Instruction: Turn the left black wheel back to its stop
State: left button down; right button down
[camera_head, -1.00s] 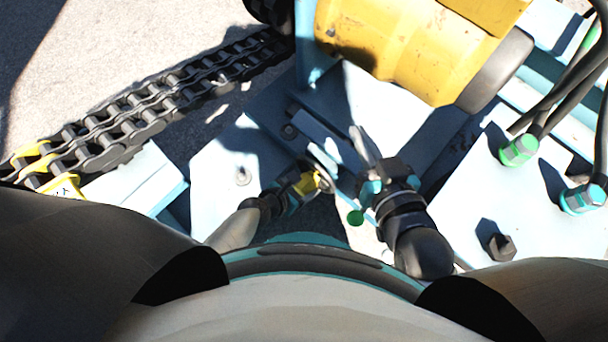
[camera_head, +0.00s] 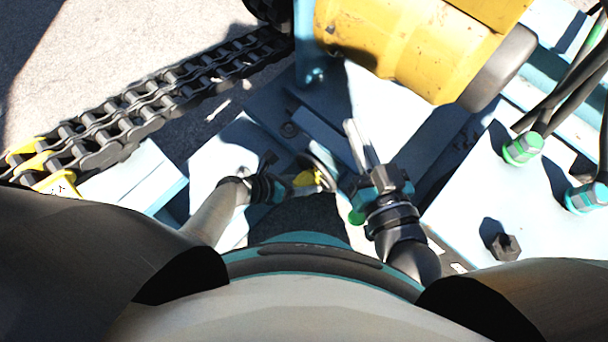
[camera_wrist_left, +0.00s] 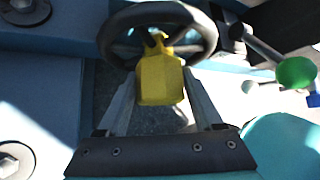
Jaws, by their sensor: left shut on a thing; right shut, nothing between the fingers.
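The black wheel (camera_wrist_left: 158,30) is at the top middle of the left wrist view; in the head view (camera_head: 323,172) it is a small ring seen nearly edge-on. A yellow block (camera_wrist_left: 160,80) sits at the wheel's near rim. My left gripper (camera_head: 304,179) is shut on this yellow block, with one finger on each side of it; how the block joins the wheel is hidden. My right gripper (camera_head: 358,136) is shut and empty, to the right of the wheel, its fingers pointing up the picture.
A green knob (camera_wrist_left: 296,72) on a rod is right of the wheel in the left wrist view. A large yellow cylinder (camera_head: 405,45) lies above my right gripper. A black chain (camera_head: 160,105) runs at the left. Cables with a green fitting (camera_head: 522,149) and a bolt (camera_head: 503,246) stand at the right.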

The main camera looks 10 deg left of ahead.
pick_arm(q)
jog(key=shift+n+g+h, duration=0.3)
jog(key=shift+h, duration=0.2)
pick_arm(e)
jog(key=shift+s+a+r+t, duration=0.15)
jog(key=shift+s+r+t, duration=0.05)
jog(key=shift+t, duration=0.1)
pick_arm(q)
jog(key=shift+s, duration=0.1)
pick_arm(e)
jog(key=shift+r, duration=0.1)
pick_arm(q)
jog(key=shift+c, duration=0.3)
grip_release()
jog(key=shift+a, duration=0.1)
